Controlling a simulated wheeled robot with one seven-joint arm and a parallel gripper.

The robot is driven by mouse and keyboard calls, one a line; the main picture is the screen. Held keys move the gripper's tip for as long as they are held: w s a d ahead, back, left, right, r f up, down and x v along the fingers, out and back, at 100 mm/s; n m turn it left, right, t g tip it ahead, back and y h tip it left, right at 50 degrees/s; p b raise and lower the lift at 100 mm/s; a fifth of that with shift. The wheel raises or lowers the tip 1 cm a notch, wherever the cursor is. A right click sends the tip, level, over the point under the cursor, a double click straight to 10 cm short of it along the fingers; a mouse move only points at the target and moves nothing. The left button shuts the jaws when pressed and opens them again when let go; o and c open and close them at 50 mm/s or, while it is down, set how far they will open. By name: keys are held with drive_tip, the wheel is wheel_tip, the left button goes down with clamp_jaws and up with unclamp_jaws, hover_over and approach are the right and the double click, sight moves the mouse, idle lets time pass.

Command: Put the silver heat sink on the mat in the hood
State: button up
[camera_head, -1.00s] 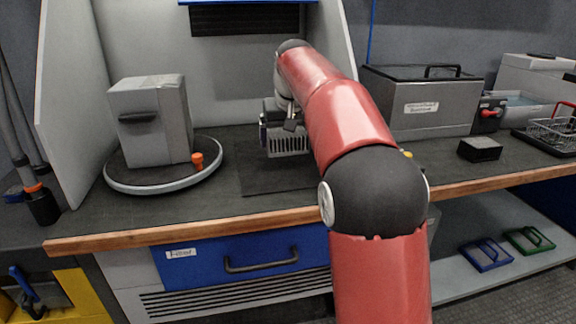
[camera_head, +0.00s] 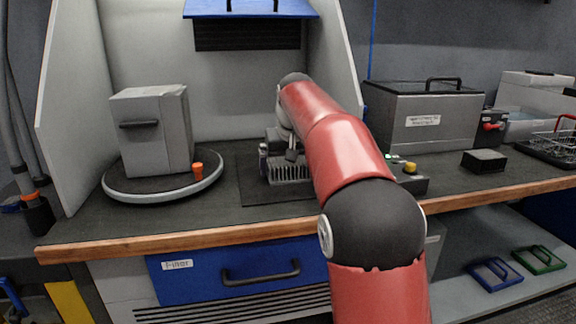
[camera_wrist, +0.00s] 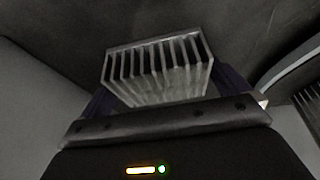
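The silver heat sink (camera_head: 290,174), a finned block, is at my gripper (camera_head: 284,152) over the dark mat (camera_head: 254,187) in the hood. In the wrist view the heat sink (camera_wrist: 160,68) sits between the two fingers of my gripper (camera_wrist: 160,85), which are close against its sides. The heat sink looks level in the head view. Its underside is at or very near the mat; I cannot tell whether it touches. My red arm hides the right part of the mat.
A grey box-shaped device (camera_head: 152,130) stands on a round turntable (camera_head: 120,194) with an orange knob (camera_head: 198,171) at the left. A lidded metal bath (camera_head: 425,115) and a small black block (camera_head: 484,161) are to the right. A wooden edge (camera_head: 190,241) runs along the bench front.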

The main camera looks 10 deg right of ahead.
drive_tip(key=shift+r, duration=0.1)
drive_tip(key=p+v, duration=0.3)
drive_tip(key=v, duration=0.8)
drive_tip(key=s, duration=1)
drive_tip(key=s+f+t, duration=0.1)
drive_tip(key=s+f, duration=1.8)
drive_tip(key=s, duration=0.4)
